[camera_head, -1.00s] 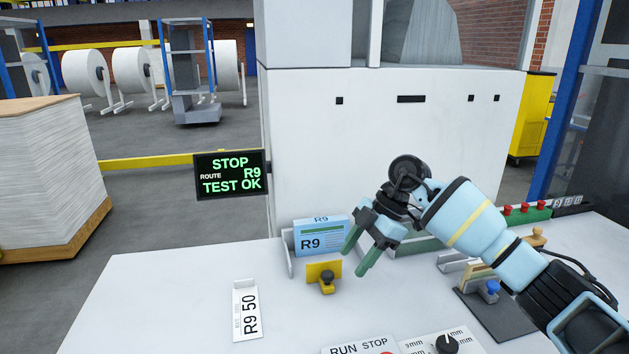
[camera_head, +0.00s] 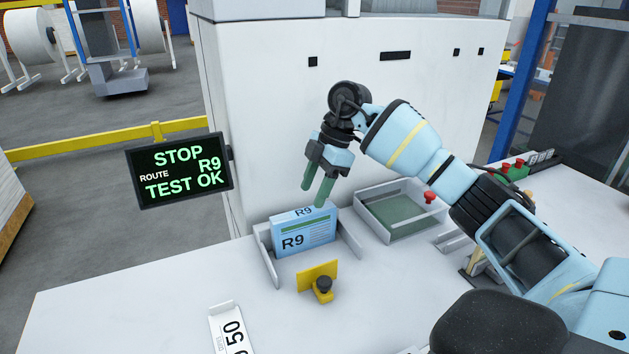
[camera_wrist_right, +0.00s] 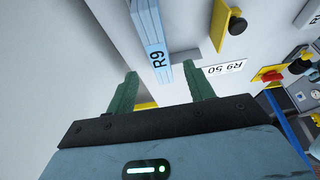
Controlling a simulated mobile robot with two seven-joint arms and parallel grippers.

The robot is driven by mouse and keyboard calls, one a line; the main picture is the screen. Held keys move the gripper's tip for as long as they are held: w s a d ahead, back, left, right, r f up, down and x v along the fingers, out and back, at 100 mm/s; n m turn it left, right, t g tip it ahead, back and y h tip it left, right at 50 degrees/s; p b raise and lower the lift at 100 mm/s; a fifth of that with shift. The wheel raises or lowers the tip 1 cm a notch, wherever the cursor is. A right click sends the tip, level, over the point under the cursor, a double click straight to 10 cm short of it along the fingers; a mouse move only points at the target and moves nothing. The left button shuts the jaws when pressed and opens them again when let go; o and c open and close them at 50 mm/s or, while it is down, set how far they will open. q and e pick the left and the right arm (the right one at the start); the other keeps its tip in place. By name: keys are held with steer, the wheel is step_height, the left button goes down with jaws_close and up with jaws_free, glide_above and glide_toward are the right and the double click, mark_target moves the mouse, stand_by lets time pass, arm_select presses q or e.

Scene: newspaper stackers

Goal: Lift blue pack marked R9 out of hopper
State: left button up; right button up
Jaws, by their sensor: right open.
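The blue pack marked R9 (camera_head: 304,235) stands upright in the grey hopper (camera_head: 268,262), between its side walls. In the right wrist view the pack's top edge (camera_wrist_right: 157,48) shows ahead of the fingers. My right gripper (camera_head: 317,188) is open, its green fingertips pointing down just above the pack's top. In the right wrist view the two fingers (camera_wrist_right: 161,88) are spread with nothing between them. My left gripper is not in view.
A yellow plate with a black knob (camera_head: 322,284) stands in front of the hopper. A grey tray (camera_head: 385,232) sits to its right, with a red knob (camera_head: 430,197). A white R9 50 card (camera_head: 228,330) lies nearer. The white machine wall (camera_head: 290,130) rises behind.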

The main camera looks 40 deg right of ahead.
mark_target(304, 212)
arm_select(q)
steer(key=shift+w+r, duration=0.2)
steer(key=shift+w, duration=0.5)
arm_select(e)
steer(key=shift+x, duration=3.45)
